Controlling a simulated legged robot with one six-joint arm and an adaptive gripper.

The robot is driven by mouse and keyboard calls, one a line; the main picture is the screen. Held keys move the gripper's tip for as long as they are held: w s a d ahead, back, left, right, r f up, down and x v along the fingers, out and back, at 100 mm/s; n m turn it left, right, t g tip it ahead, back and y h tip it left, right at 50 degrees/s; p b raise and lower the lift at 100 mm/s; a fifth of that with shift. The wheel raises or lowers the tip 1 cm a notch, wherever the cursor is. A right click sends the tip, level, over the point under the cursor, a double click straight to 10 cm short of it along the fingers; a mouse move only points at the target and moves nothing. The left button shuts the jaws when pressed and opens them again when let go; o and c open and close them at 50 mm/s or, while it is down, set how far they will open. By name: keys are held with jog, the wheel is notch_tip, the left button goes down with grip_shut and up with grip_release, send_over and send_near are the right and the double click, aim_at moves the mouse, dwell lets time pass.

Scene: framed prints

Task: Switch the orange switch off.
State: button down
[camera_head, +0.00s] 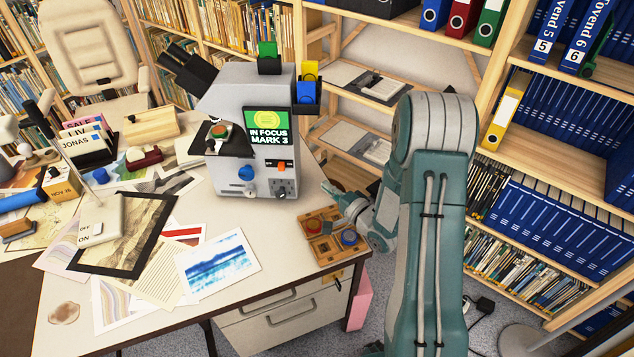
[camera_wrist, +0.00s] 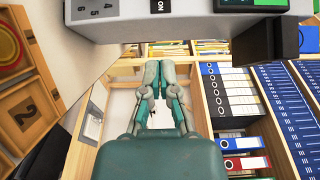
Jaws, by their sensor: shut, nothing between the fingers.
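The orange switch (camera_head: 282,167) is a small piece on the front of the grey microscope-like device (camera_head: 232,92), under its green "IN FOCUS MARK 3" screen (camera_head: 268,126). My gripper (camera_head: 328,188) is to the right of the device's front, apart from the switch, above the table's right edge. In the wrist view my gripper (camera_wrist: 160,68) has its fingers together with nothing between them.
A wooden box with red and blue round pieces (camera_head: 322,236) lies below my gripper on the table corner. A blue knob (camera_head: 246,173) and a grey dial (camera_head: 283,188) sit near the switch. Prints (camera_head: 217,266) cover the table's left part. Shelves of binders (camera_head: 560,150) stand at the right.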

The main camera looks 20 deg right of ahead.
aim_at(285, 165)
jog(key=x, duration=0.8)
jog(key=shift+w+a, duration=0.3)
jog(key=shift+a, duration=0.4)
jog(key=shift+w+a, duration=0.2)
jog(key=shift+a, duration=0.4)
jog(key=shift+w+a, duration=0.3)
jog(key=shift+a, duration=0.3)
